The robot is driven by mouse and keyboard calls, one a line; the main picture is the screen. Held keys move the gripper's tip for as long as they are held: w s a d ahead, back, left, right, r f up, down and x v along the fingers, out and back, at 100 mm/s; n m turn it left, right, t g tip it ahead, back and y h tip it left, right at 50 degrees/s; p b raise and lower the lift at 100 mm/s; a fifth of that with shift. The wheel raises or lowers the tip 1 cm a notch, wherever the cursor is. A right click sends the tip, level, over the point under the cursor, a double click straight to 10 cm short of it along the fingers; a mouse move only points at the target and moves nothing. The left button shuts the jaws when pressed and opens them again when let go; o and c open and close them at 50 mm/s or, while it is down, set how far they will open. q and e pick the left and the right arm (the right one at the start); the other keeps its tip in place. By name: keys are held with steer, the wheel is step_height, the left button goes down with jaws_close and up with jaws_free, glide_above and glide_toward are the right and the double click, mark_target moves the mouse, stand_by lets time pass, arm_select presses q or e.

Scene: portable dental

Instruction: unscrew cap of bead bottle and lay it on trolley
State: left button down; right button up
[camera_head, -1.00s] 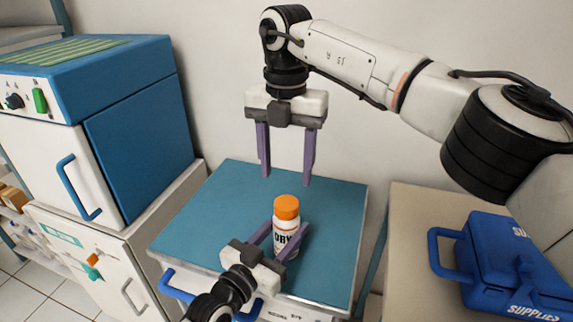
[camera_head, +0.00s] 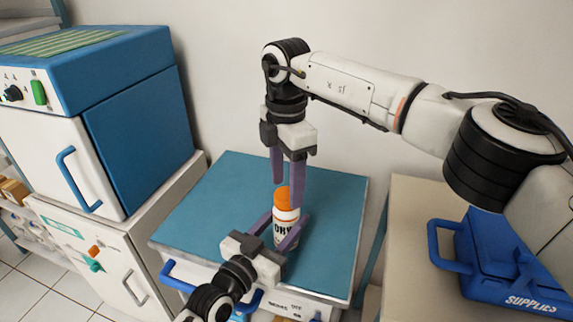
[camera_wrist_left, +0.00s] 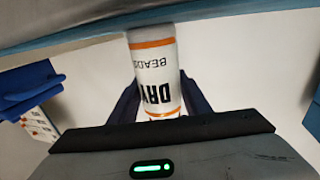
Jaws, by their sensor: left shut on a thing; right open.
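The white bead bottle (camera_head: 284,231) with an orange cap (camera_head: 283,198) stands upright on the blue trolley top (camera_head: 215,205). My left gripper (camera_head: 286,228) is shut on the bottle's body from the front. In the left wrist view, the bottle (camera_wrist_left: 154,66) shows its "DRY BEADS" label and orange bands between the fingers; its cap is not clear there. My right gripper (camera_head: 287,196) is open and points down from above, its fingertips at the height of the cap.
A blue and white cabinet (camera_head: 140,125) stands on the left. A blue supplies case (camera_head: 510,265) lies on a beige surface (camera_head: 410,215) on the right. The trolley top left of and behind the bottle is clear.

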steer(key=shift+f, duration=1)
steer(key=shift+c, duration=0.2)
